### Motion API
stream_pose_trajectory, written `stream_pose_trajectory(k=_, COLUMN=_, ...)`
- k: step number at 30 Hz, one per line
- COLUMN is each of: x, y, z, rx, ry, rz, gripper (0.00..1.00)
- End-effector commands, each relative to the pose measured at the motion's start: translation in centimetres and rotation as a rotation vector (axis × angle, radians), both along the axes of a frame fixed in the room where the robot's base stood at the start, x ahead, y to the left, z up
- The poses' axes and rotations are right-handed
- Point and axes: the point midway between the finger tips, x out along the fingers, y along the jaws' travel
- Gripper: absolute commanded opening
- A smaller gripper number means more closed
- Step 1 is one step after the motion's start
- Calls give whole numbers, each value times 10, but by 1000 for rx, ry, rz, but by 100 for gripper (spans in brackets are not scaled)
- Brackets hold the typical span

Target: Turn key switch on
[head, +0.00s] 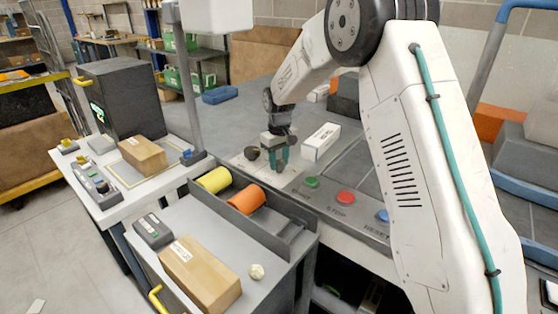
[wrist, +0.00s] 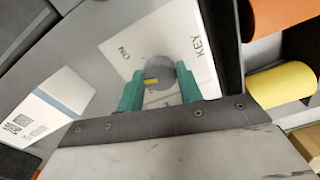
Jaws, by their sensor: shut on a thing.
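My gripper (head: 280,166) reaches down to the panel at the far end of the button row in the head view. In the wrist view its green fingers (wrist: 160,88) are on either side of the grey key switch (wrist: 161,74) and shut on it. The switch has a small yellow mark on its face and sits on a white label plate (wrist: 120,58). In the head view the switch is hidden behind my gripper.
Green (head: 311,182), red (head: 345,197) and blue (head: 382,215) buttons line the panel's near edge. A white box (head: 320,141) stands just right of my gripper. A yellow roll (head: 214,180) and an orange roll (head: 246,199) lie in a grey trough in front.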

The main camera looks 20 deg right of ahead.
Motion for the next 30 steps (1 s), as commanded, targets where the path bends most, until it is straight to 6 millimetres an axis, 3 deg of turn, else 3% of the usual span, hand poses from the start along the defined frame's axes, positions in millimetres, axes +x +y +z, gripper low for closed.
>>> stream_pose_trajectory(k=15, x=0, y=0, z=0, rx=0, ry=0, rz=-420, gripper=13)
stream_pose_trajectory(k=30, x=0, y=1, z=0, rx=1, ry=1, rz=-561, gripper=13)
